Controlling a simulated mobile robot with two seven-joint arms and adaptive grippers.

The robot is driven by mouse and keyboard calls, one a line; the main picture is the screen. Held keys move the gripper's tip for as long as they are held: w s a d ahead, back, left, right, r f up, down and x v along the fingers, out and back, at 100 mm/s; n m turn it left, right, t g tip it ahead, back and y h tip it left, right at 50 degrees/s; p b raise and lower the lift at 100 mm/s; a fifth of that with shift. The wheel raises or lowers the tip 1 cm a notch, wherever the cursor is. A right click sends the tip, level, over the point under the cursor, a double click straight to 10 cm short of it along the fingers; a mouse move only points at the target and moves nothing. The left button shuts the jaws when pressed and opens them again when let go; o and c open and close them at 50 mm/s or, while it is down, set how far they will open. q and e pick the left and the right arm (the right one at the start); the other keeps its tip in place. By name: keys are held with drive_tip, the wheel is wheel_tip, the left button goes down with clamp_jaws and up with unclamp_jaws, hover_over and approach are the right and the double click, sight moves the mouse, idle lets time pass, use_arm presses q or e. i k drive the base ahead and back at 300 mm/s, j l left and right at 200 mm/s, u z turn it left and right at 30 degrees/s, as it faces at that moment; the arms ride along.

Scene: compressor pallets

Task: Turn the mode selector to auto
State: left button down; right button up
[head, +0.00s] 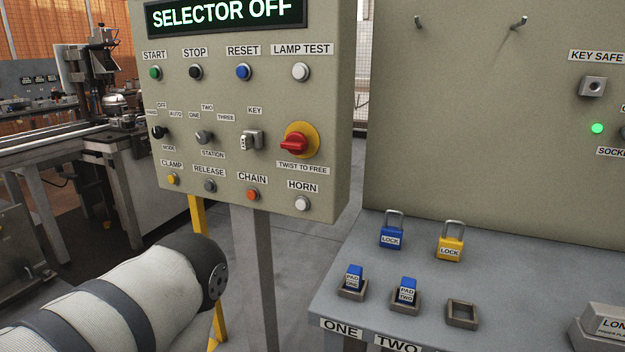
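The mode selector (160,132) is a small black knob at the left of the beige control panel (325,120) in the head view. Labels above it read OFF and AUTO, and a third at its left is too small to read; MODE is below. The knob's pointer is too small to read surely. The green display (225,12) reads SELECTOR OFF. Part of my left arm comes in at the lower left, below the panel, with no fingers showing. Neither gripper is in view.
Close to the mode selector are the station selector (204,137) and clamp button (173,179). A key switch (252,140) and red twist knob (293,145) sit farther right. A grey bench (420,255) at the right holds blue and yellow padlocks and pads.

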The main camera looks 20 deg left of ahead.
sight(158, 132)
drive_tip(key=u, duration=1.45)
